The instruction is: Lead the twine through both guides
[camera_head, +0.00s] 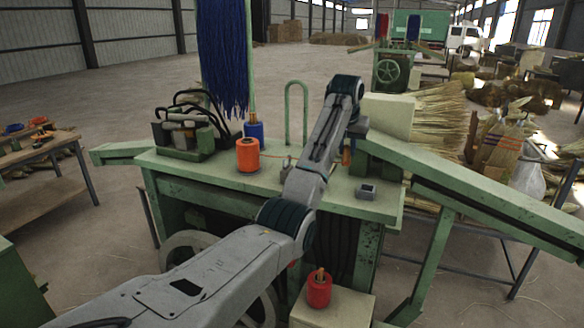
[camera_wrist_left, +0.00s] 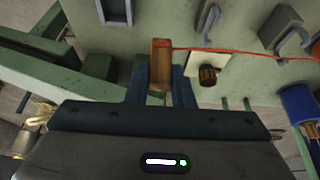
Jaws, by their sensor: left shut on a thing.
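My left gripper (camera_head: 350,140) is over the right half of the green machine table (camera_head: 330,199). In the left wrist view its dark fingers (camera_wrist_left: 161,84) are shut on a small brown wooden piece (camera_wrist_left: 160,52). The orange twine (camera_wrist_left: 240,51) runs taut from this piece to the right. Two grey hook-shaped guides (camera_wrist_left: 208,20) and (camera_wrist_left: 284,27) stand along the twine; I cannot tell whether it lies inside either hook. In the head view the orange spool (camera_head: 248,156) stands left of my arm, with twine (camera_head: 275,157) leading right from it. My right gripper is out of view.
A blue spool (camera_head: 254,131) stands behind the orange one, and a red spool (camera_head: 319,290) sits on a pale box in front. A green hoop (camera_head: 296,112) rises at the table's back. A bristle bundle (camera_head: 435,113) is at right.

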